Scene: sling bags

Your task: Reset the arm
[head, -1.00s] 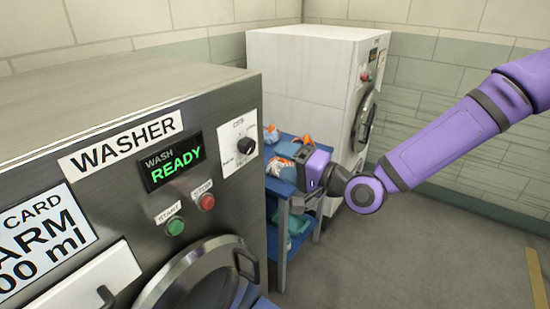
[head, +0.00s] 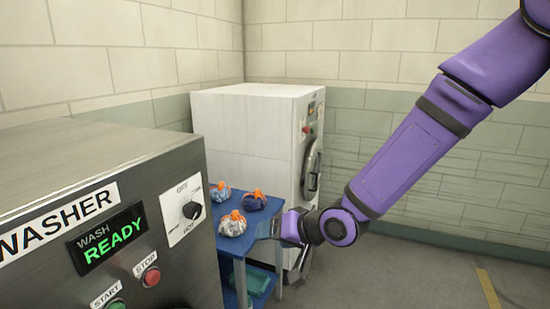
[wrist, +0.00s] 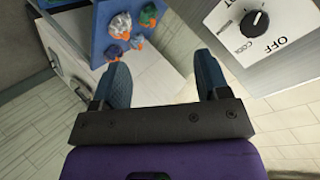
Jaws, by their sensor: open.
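My purple arm reaches in from the upper right in the head view. My gripper (head: 268,229) is at the right edge of the blue table, beside the bags. In the wrist view my gripper (wrist: 162,72) has its two blue-grey fingers wide apart with nothing between them. Bags also show at the top of the wrist view (wrist: 120,25), beyond the fingertips.
A steel washer (head: 100,215) reading "READY" fills the left foreground. A white machine (head: 245,130) with a round door stands behind the blue table (head: 285,192). A teal item (head: 258,281) lies on the lower shelf. The floor (head: 400,275) at right is clear.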

